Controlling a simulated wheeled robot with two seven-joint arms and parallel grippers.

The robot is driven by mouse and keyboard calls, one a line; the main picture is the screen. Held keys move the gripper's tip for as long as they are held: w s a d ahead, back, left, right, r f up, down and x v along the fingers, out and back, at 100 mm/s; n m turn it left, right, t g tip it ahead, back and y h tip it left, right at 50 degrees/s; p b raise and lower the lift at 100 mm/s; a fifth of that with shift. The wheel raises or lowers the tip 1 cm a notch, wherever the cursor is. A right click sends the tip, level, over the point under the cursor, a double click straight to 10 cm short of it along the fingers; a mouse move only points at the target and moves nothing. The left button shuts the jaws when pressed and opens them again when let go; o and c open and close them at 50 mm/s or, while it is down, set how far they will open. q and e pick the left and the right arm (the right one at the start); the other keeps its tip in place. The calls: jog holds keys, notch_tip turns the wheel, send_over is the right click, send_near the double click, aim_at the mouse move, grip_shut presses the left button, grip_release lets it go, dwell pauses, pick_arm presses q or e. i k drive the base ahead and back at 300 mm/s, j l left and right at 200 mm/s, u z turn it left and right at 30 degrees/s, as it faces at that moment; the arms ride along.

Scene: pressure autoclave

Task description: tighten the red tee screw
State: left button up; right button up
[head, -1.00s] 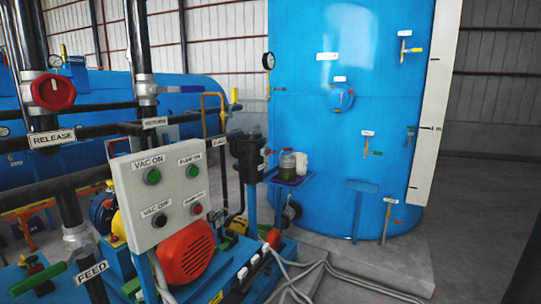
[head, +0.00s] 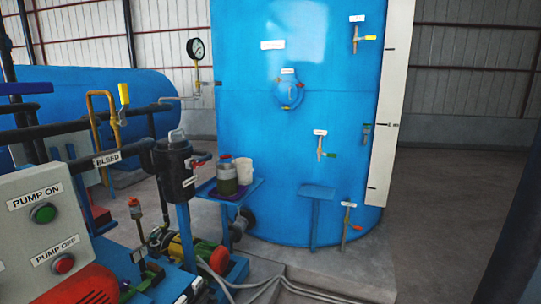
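No part is plainly readable as the red tee screw at this size. A round blue cover (head: 289,92) sits on the front of the tall blue tank (head: 250,150), with small orange-red and yellow parts on its rim, too small to tell apart. A low valve (head: 347,222) at the tank's lower right has a red handle. Another small red handle (head: 200,159) is at the right of the black filter housing (head: 174,170). Neither of my grippers shows in the head view.
A control box (head: 45,225) with PUMP ON and PUMP OFF buttons stands at the left, beside pipes and a pump. A small blue shelf (head: 245,188) holds a jar (head: 227,178) and a white cup (head: 244,170). White hoses cross the floor. Open floor (head: 440,200) lies at the right.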

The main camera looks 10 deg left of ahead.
aim_at(195, 165)
jog(key=i+l+z, duration=0.1)
jog(key=i, duration=0.7)
jog(key=i+l+z, duration=0.1)
jog(key=i, duration=0.75)
jog(key=l, duration=0.1)
